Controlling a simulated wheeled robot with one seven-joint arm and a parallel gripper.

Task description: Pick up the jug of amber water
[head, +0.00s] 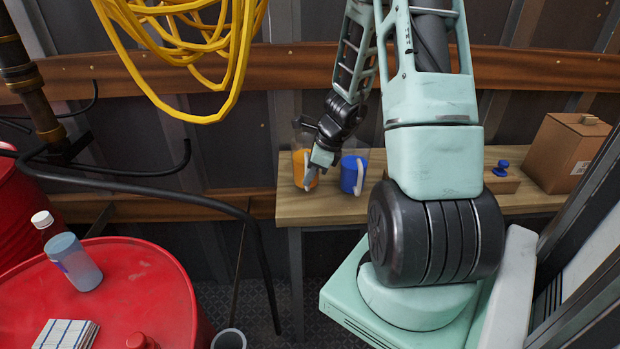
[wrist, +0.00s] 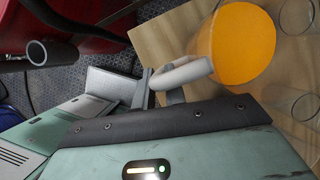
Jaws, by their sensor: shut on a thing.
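The jug of amber water (head: 301,160) stands at the left end of the wooden table (head: 330,209), its clear upper part partly behind my arm. In the wrist view its orange body (wrist: 235,45) and pale handle (wrist: 185,74) show close up. My gripper (head: 318,168) is at the jug's right front side. In the wrist view my gripper (wrist: 148,88) is shut on the handle. Whether the jug's base touches the table is hard to tell.
A blue jug (head: 350,174) with a white handle stands just right of my gripper. A blue-knobbed thing (head: 501,168) and a cardboard box (head: 565,152) are further right. A red drum (head: 120,290) with a bottle (head: 75,262) is at the left. Yellow hose (head: 235,60) hangs above.

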